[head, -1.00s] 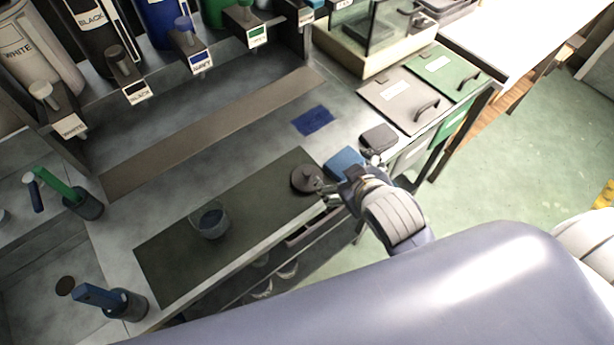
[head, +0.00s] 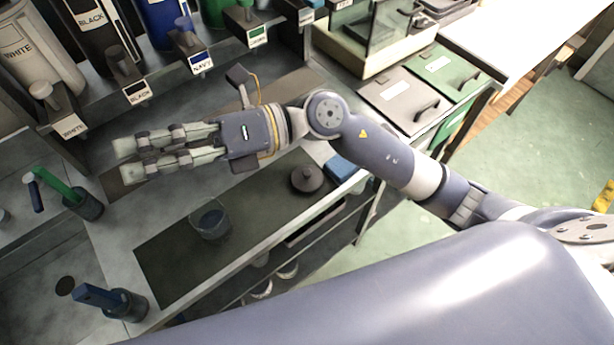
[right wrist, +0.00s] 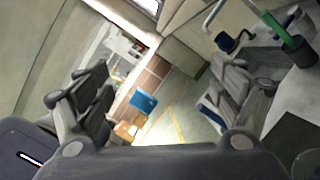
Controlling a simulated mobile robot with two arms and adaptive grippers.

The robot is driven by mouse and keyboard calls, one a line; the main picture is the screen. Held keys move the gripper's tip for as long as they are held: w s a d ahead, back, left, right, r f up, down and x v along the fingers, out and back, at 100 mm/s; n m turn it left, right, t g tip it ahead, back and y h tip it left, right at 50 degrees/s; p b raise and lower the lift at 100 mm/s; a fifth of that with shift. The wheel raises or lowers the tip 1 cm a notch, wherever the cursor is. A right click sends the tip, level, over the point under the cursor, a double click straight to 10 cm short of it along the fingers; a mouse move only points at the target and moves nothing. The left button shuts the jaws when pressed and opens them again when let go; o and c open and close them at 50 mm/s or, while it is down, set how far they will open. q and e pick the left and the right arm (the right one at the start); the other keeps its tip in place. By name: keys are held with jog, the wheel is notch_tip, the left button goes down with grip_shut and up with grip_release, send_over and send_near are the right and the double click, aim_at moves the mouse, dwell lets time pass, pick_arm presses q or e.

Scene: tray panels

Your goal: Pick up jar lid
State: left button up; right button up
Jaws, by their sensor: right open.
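The jar lid (head: 307,179) is a dark round disc with a small knob. It lies flat near the right end of the dark mat (head: 170,262) on the counter. A clear jar (head: 211,222) with dark contents stands on the same mat to its left. My right gripper (head: 128,160) is open and empty, raised over the counter, up and left of the lid and apart from it. In the right wrist view its fingers (right wrist: 165,95) stand wide apart with nothing between them. My left gripper is not in view.
Dispensers labelled white, black, navy and green line the back, with the navy nozzle (head: 188,40) among them. A blue block (head: 343,167) lies right of the lid. Brush holders (head: 124,303) stand at the left. Lidded bins (head: 405,97) are at the right.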

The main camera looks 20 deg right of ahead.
notch_tip(320, 180, down, 9)
jog(key=d+n+g+h, duration=0.1)
jog(key=d+n+h, duration=0.1)
jog(key=n+h, duration=0.3)
jog(key=t+h, duration=0.2)
jog(key=h, duration=1.2)
send_near(307, 172)
jog(key=shift+m, duration=0.3)
jog(key=f, duration=0.1)
jog(key=f+p, duration=0.1)
jog(key=f, duration=0.2)
jog(key=shift+s+d, duration=0.25)
jog(key=shift+f, duration=0.35)
jog(key=shift+a+f+p, duration=0.1)
jog(key=shift+f+p, duration=0.5)
jog(key=shift+p, duration=0.1)
notch_tip(307, 172, down, 3)
jog(key=shift+w+a+f+p, duration=0.1)
jog(key=shift+a+f+p, duration=0.15)
jog(key=shift+p, duration=0.45)
jog(key=shift+f, duration=0.4)
